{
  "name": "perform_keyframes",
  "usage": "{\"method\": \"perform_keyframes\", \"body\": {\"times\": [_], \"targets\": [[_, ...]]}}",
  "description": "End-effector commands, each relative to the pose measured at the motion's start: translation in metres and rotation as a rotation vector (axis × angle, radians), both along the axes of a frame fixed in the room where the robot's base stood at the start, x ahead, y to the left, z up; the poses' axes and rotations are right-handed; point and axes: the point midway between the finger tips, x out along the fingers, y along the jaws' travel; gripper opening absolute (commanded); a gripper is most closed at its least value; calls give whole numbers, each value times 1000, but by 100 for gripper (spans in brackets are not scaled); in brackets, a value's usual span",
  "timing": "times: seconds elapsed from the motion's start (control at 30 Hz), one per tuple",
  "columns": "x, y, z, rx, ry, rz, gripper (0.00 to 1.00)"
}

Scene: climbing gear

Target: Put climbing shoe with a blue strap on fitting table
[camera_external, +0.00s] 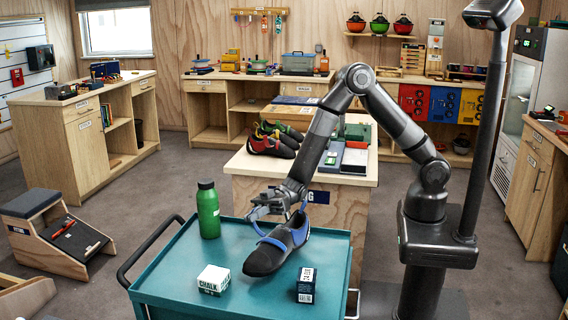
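The climbing shoe with a blue strap (267,258) is dark with blue and grey upper parts. It is over the teal cart top (170,275), toe toward the front left and heel toward the back right. My gripper (262,214) is pointed down at the strap and heel end of the shoe. Its fingers overlap the shoe's upper edge, so I cannot tell whether they hold it. A wooden table (258,190) stands behind the cart; its dark blue sign (318,196) is partly hidden by my arm, with only "NG" readable.
On the cart are a green bottle (208,210), a white chalk box (213,279) and a small dark box (306,285). The wooden table bears several shoes (270,143) at left and flat boxes (355,160) at right. Its front left top is bare.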

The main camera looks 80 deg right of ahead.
Motion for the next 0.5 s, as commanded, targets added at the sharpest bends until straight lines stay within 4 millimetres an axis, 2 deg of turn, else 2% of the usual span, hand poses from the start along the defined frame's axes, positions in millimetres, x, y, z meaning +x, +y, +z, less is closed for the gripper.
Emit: {"method": "perform_keyframes", "body": {"times": [0.07, 0.1, 0.3, 0.5], "targets": [[0, 0, 17, 3, -4, 0, 0], [2, -13, 21, 0, -4, -5, 0], [4, -59, 48, 0, -3, -5, 0], [5, -96, 70, -1, -3, -3, 0]]}}
